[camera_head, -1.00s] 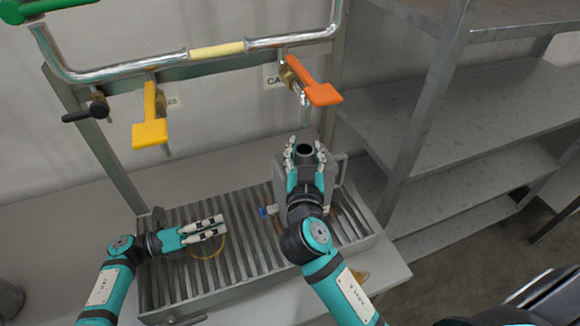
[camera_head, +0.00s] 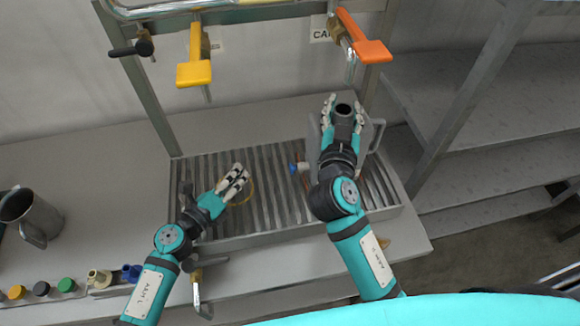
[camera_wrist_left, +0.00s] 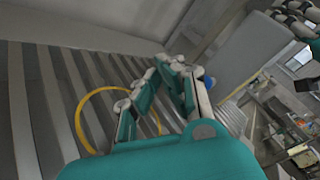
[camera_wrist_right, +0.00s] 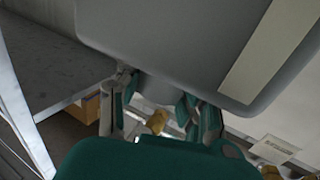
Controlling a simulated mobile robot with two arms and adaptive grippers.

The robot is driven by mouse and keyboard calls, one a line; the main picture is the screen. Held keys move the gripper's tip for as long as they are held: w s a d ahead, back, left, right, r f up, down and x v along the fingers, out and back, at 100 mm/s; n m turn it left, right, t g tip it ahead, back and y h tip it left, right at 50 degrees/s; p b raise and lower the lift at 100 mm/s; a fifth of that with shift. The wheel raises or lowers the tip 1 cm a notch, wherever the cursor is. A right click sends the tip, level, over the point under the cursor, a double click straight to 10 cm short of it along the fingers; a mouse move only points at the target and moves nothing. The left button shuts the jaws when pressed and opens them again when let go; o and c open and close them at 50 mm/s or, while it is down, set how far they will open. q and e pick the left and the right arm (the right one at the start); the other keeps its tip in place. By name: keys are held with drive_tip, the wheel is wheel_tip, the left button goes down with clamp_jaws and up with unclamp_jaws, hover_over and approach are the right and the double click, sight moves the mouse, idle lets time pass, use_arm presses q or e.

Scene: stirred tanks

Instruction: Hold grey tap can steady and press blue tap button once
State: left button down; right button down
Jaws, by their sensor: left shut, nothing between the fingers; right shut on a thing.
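The blue tap button (camera_head: 294,169) sticks out from the can's lower left side. It shows partly in the left wrist view (camera_wrist_left: 209,82), behind my fingers. My left gripper (camera_head: 238,171) is shut and empty over the grid, left of the blue button and apart from it.
A yellow ring (camera_head: 251,190) lies by my left fingers. Yellow (camera_head: 194,73) and orange (camera_head: 371,51) valve handles hang above the grid (camera_head: 190,165). A metal jug (camera_head: 30,218) stands at the far left. Shelves (camera_head: 480,100) are at the right.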

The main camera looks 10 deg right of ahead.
sight(293, 168)
use_arm(q)
drive_tip(key=shift+d, duration=0.1)
drive_tip(key=shift+d, duration=4.35)
drive_tip(key=shift+d, duration=0.45)
drive_tip(key=shift+d, duration=0.75)
drive_tip(key=shift+a, duration=1.1)
